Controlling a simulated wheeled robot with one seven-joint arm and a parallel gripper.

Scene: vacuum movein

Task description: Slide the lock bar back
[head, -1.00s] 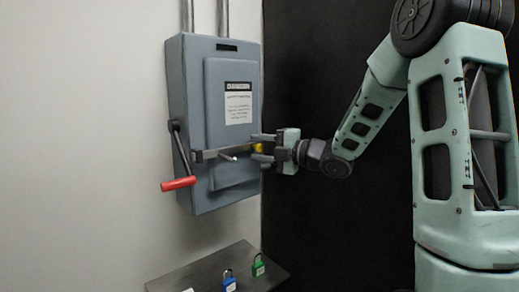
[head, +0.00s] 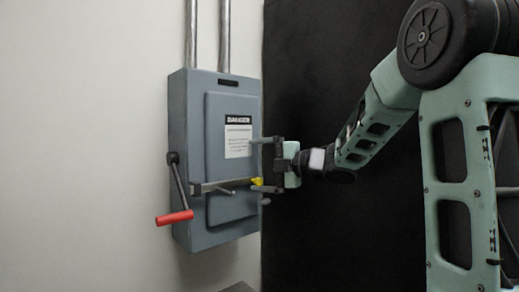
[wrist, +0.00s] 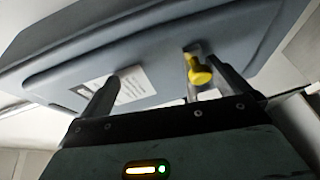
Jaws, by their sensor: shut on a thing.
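A grey switch box (head: 185,110) with a raised door (head: 222,105) hangs on the wall. A flat metal lock bar (head: 215,186) runs across its lower front and ends at the right in a yellow knob (head: 256,181). My gripper (head: 265,164) is at the box's right edge, with the knob beside its lower finger. In the wrist view the yellow knob (wrist: 198,74) lies between the fingers, close to the right one, and the fingers stand well apart. I take the gripper as shut on the knob; the contact itself is not clear.
A black lever with a red grip (head: 175,217) is on the box's left side. A label (head: 238,140) is on the door. Two metal conduits (head: 224,40) rise from the top. A black panel (head: 310,60) stands behind my arm. A shelf edge shows at the bottom.

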